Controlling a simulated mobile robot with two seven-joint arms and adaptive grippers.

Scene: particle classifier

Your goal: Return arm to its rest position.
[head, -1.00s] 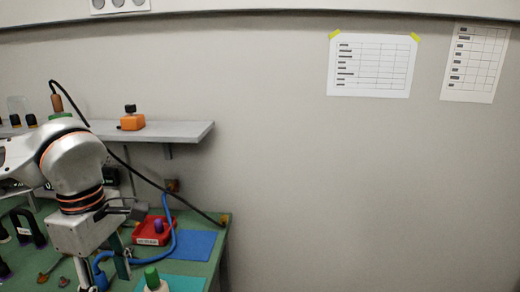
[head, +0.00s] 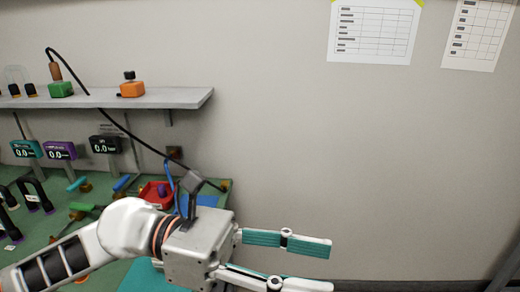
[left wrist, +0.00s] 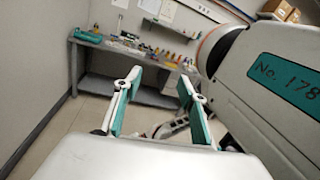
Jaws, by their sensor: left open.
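My left arm comes in from the lower left in the head view, and its gripper (head: 330,265) points to the right, past the right end of the green bench top. The two teal-padded fingers are spread apart with nothing between them. In the left wrist view the same gripper (left wrist: 158,82) is open and empty, with a distant grey workbench beyond it. My right gripper is not in the head view.
The green bench top (head: 55,222) holds a red tray (head: 150,189), teal and purple meters (head: 60,151) and dark arched parts. A grey shelf (head: 180,99) carries an orange block (head: 132,89). The wall on the right is bare below two paper sheets (head: 374,31).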

